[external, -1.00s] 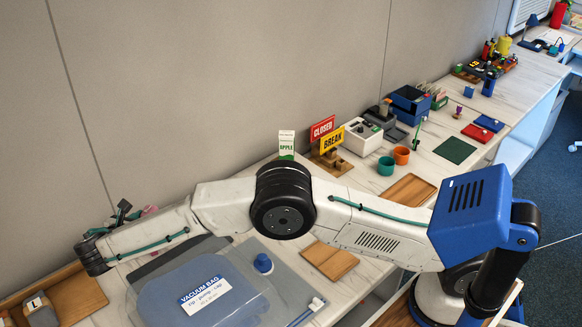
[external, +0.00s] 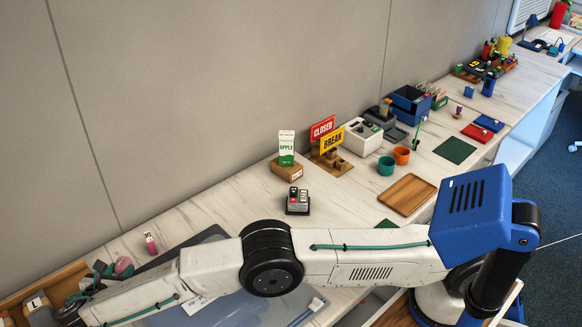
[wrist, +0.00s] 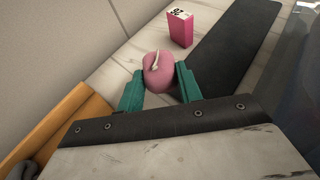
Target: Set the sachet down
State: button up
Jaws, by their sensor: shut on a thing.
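The sachet (wrist: 158,75) is a rounded pink pouch with a thin whitish tie on top. My gripper (wrist: 160,82) is shut on it, with one teal finger on each side. In the external view the sachet (external: 123,266) shows as a pink patch at the teal-fingered gripper (external: 112,269), at the lower left. The wrist view shows pale counter beyond the sachet. I cannot tell whether its underside touches the counter.
A small pink box (wrist: 180,28) stands upright just beyond the sachet; it also shows in the external view (external: 150,243). A long dark grey strip (wrist: 240,45) lies to the right. An orange-brown wooden tray edge (wrist: 50,120) is at the left. The wall is close behind.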

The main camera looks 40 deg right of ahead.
jog(key=shift+f, duration=1.15)
jog(key=shift+f, duration=0.2)
jog(key=o, duration=1)
jog(key=shift+c, duration=0.2)
jog(key=shift+r, duration=0.15)
